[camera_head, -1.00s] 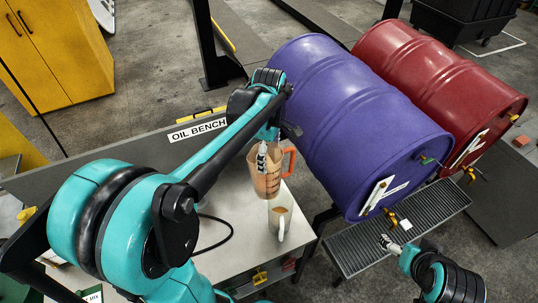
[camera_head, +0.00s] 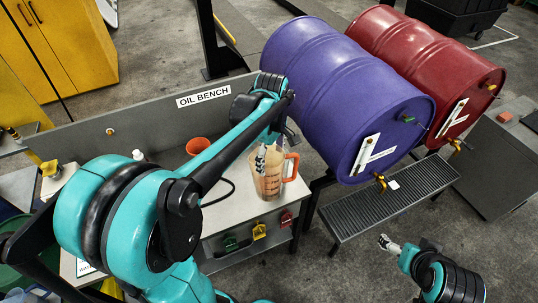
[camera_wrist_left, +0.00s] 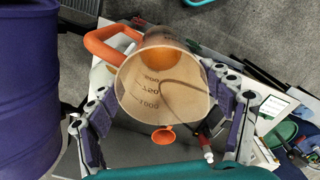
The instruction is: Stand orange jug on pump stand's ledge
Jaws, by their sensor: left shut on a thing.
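The orange jug (camera_head: 268,180) is a clear, amber-tinted measuring jug with dark scale marks and an orange handle. My left gripper (camera_head: 261,158) is shut on it and holds it upright over the front right part of the bench. In the left wrist view, I look into the open jug (camera_wrist_left: 160,90) between the two fingers (camera_wrist_left: 160,108), with its handle at the upper left. Whether its base touches the bench is unclear. I cannot make out which part is the pump stand's ledge. My right gripper (camera_head: 389,243) is small at the lower right, and its jaws are unclear.
A purple drum (camera_head: 335,85) and a red drum (camera_head: 425,60) lie to the right, taps above a grated shelf (camera_head: 385,205).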

